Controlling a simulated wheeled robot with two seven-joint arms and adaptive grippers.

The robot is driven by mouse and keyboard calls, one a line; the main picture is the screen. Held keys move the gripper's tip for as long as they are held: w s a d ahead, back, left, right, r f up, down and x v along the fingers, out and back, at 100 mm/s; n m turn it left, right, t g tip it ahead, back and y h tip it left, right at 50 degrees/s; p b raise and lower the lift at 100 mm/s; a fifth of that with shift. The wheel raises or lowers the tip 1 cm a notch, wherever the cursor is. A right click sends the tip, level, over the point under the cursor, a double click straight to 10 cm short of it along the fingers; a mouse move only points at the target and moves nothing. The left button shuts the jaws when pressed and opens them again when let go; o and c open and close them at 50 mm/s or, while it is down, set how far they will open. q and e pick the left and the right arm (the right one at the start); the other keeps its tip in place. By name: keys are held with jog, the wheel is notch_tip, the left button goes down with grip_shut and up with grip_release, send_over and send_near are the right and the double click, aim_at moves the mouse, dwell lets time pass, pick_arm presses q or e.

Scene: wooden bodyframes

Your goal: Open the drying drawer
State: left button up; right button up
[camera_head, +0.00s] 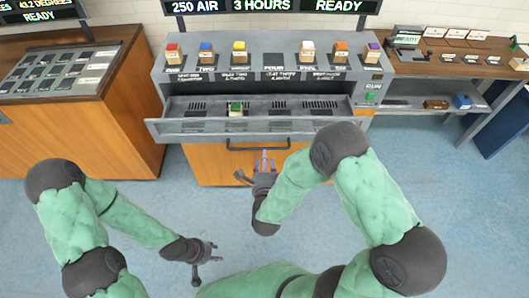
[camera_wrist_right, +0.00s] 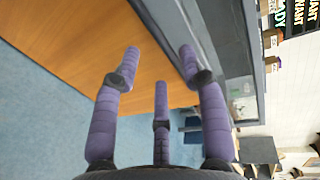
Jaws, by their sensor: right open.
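The drying drawer (camera_head: 180,126) is a grey tray in the middle cabinet and stands pulled out in the head view. A wooden block with a green top (camera_head: 235,109) sits inside it. A dark bar handle (camera_head: 258,148) is on the drawer's front. My right gripper (camera_head: 256,166) is open, just below the handle and apparently apart from it. In the right wrist view its purple fingers (camera_wrist_right: 158,68) are spread with nothing between them. My left gripper (camera_head: 208,262) looks open and empty, low over the floor and well away from the drawer.
Several blocks with coloured tops stand on the cabinet's upper panel (camera_head: 268,76). A green RUN button (camera_head: 371,97) is at its right. A wooden cabinet (camera_head: 120,110) stands at the left and a shelved bench (camera_head: 450,70) at the right. The blue floor (camera_head: 160,200) in front is clear.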

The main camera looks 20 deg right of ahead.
jog(key=shift+v, duration=2.75)
notch_tip(320, 180, down, 15)
jog(key=s+a+n+g+y, duration=0.25)
jog(key=n+g+y, duration=0.25)
jog(key=n+g, duration=0.4)
jog(key=s+a+f+n+g+y, duration=0.1)
jog(key=s+f+n+g+y, duration=0.2)
jog(key=s+f+n+g, duration=0.2)
jog(key=s+f+n, duration=0.2)
jog(key=s+n, duration=0.2)
jog(key=s, duration=0.2)
jog(key=shift+a+f+n+g, duration=0.3)
jog(key=shift+a+n, duration=0.05)
jog(key=shift+n, duration=0.05)
